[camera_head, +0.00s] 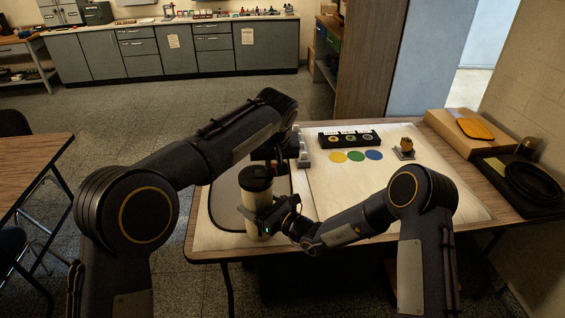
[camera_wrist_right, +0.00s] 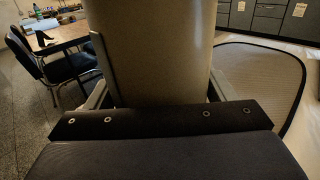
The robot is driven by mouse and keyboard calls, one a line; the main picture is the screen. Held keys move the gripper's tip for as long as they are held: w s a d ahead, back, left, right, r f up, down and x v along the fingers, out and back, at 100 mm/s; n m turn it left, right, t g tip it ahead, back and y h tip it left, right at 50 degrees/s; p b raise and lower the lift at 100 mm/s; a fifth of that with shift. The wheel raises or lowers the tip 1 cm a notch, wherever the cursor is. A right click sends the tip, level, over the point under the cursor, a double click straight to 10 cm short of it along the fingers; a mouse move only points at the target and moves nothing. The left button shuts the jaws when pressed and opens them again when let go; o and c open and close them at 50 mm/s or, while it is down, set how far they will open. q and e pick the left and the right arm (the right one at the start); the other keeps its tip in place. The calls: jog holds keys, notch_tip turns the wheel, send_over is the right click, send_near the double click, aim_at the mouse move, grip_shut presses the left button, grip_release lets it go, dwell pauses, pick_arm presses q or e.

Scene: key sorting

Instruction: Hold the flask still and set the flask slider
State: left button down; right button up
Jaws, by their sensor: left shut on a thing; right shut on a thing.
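The flask (camera_head: 257,212) stands upright near the front left of the table, with a pale body and a dark lid (camera_head: 256,178). My right gripper (camera_head: 262,216) is shut around the flask's body from the right. In the right wrist view the pale body (camera_wrist_right: 150,50) fills the space between my fingers. My left gripper (camera_head: 273,160) reaches down behind and beside the lid and is shut at the top of the flask. The flask slider is too small and dark to make out, and the left fingertips are partly hidden.
A grey mat (camera_head: 228,208) lies under the flask area. A dark key rack (camera_head: 349,138) stands at the back, with yellow, green and blue discs before it. A small stand with a brass-coloured piece (camera_head: 404,148) is to their right. A black tray (camera_head: 530,182) lies at the right.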

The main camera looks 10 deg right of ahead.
aim_at(261, 171)
pick_arm(q)
jog(key=shift+a, duration=1.65)
jog(key=c, duration=1.4)
grip_release()
jog(key=v, duration=1.2)
